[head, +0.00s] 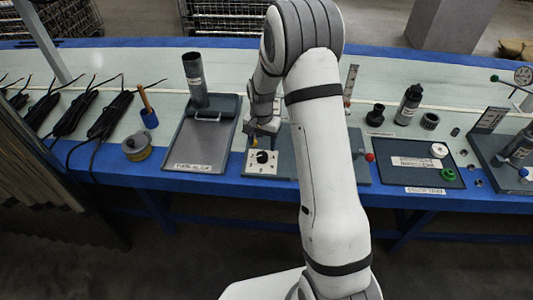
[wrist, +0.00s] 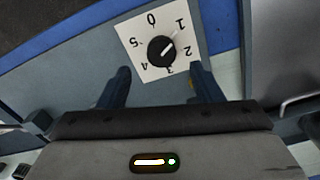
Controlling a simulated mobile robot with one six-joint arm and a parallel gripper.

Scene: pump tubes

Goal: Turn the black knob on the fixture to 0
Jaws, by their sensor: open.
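The black knob (wrist: 161,51) sits on a white square dial plate (wrist: 132,34) printed with the digits 0 to 5. A light line on the knob points up and right in the wrist view, toward the side of 1. The 0 is at the top of the plate. In the head view the knob (head: 262,157) is on the near part of the grey fixture (head: 290,170). My gripper (wrist: 161,84) is open, its dark fingers apart on either side below the knob in the wrist view. Nothing is between them. In the head view my gripper (head: 262,128) hangs just behind the knob.
A grey tray (head: 188,150) with a dark upright tube (head: 195,80) stands left of the fixture. A yellow-grey roll (head: 136,147) and black cable bundles lie farther left. Right are a red ball knob (head: 370,157), a black bottle (head: 409,104) and a dark tray (head: 400,176).

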